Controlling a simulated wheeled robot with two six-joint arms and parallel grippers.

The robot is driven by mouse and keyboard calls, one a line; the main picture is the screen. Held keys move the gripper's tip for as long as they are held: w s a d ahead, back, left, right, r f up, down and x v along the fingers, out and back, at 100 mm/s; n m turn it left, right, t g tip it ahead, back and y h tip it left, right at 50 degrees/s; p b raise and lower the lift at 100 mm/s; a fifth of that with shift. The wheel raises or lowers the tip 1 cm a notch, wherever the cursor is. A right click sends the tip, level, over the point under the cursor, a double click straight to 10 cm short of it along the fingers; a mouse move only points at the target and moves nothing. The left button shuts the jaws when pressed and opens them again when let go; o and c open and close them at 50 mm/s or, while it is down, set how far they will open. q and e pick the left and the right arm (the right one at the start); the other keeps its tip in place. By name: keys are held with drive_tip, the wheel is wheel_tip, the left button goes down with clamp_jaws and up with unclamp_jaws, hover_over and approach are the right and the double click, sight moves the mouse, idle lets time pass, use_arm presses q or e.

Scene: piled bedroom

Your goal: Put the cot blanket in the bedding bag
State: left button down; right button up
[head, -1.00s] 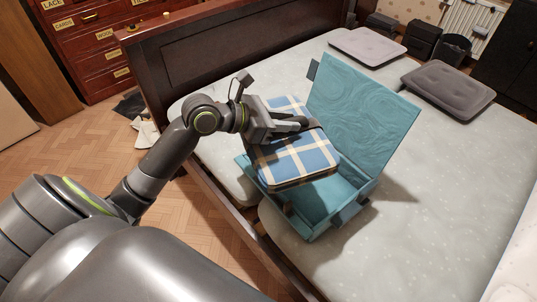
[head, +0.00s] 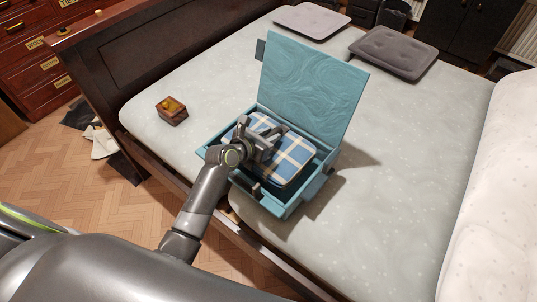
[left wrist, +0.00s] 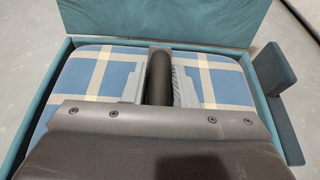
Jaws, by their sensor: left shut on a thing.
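The cot blanket (head: 292,154), a folded blue and cream plaid bundle, sits inside the open teal bedding bag (head: 283,207) on the bed. My left gripper (head: 272,142) is over the blanket and shut on it. In the left wrist view the blanket (left wrist: 88,72) lies within the teal walls of the bag (left wrist: 38,95), and the left gripper (left wrist: 160,78) grips its middle. The bag's lid (head: 312,88) stands up at the back. Whether the blanket touches the bag's floor is hidden. My right gripper is not in view.
A small wooden box (head: 171,110) sits on the mattress (head: 400,150) left of the bag. Two grey cushions (head: 393,54) lie towards the back. The dark bed frame (head: 130,60) rises at the left. The mattress right of the bag is clear.

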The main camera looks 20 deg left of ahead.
use_arm(q)
drive_tip(key=shift+f, duration=0.95)
wheel_tip(320, 180, down, 4)
drive_tip(key=shift+r+b, duration=0.2)
drive_tip(key=shift+b, duration=0.85)
drive_tip(key=shift+f, duration=0.15)
drive_tip(key=shift+w, duration=0.1)
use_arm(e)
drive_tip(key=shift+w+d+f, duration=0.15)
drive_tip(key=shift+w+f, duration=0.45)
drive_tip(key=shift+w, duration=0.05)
use_arm(q)
drive_tip(key=shift+f, duration=0.1)
drive_tip(key=c, duration=1.2)
unclamp_jaws()
drive_tip(key=shift+o, duration=0.2)
